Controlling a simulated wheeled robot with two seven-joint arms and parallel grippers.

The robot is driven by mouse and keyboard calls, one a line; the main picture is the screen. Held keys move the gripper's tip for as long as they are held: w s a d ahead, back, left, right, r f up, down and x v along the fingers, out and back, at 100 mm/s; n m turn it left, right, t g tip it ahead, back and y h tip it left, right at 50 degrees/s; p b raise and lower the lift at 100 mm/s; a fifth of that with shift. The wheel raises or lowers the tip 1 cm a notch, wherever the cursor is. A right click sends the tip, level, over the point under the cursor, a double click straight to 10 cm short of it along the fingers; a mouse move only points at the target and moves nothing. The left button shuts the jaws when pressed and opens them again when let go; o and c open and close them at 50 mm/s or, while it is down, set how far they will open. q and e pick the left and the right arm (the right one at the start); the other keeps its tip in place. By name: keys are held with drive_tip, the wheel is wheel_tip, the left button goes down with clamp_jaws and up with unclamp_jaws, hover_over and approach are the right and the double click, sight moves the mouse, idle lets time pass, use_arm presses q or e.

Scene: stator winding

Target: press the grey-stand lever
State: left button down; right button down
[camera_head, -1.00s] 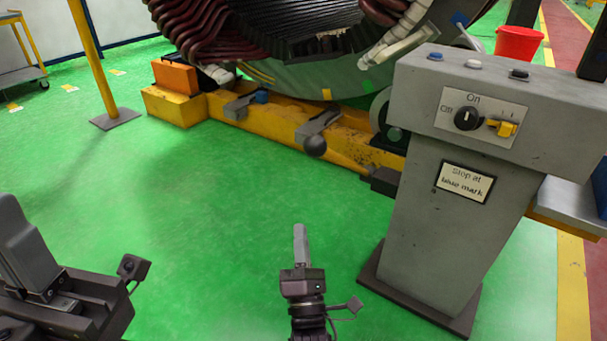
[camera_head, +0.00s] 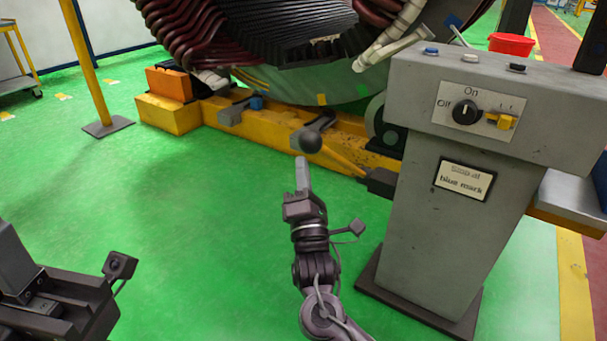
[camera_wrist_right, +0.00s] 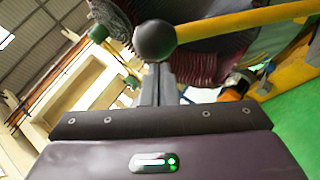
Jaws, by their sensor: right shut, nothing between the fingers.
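The lever (camera_head: 343,160) is a yellow bar sticking out leftward from the grey stand (camera_head: 455,230). It ends in a dark round knob (camera_head: 306,140). My right gripper (camera_head: 302,163) has its fingers together, just below the knob in the head view. In the right wrist view the knob (camera_wrist_right: 155,40) overlaps the ends of the fingers (camera_wrist_right: 158,85); I cannot tell whether they touch. The bar (camera_wrist_right: 240,22) runs off to the right there. My left gripper (camera_head: 30,280) is partly in view at the lower left; its jaws are unclear.
The stand's panel has a black rotary switch (camera_head: 466,111) and a yellow switch (camera_head: 506,121); a sign (camera_head: 464,180) is below. Behind are a yellow base frame (camera_head: 255,125) and the wound stator (camera_head: 300,35). A yellow post (camera_head: 88,70) stands left. Green floor is clear.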

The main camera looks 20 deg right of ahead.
drive_tip(key=shift+d+r+p, duration=0.15)
drive_tip(key=shift+r+p, duration=0.15)
drive_tip(key=shift+r, duration=0.05)
idle(0.3)
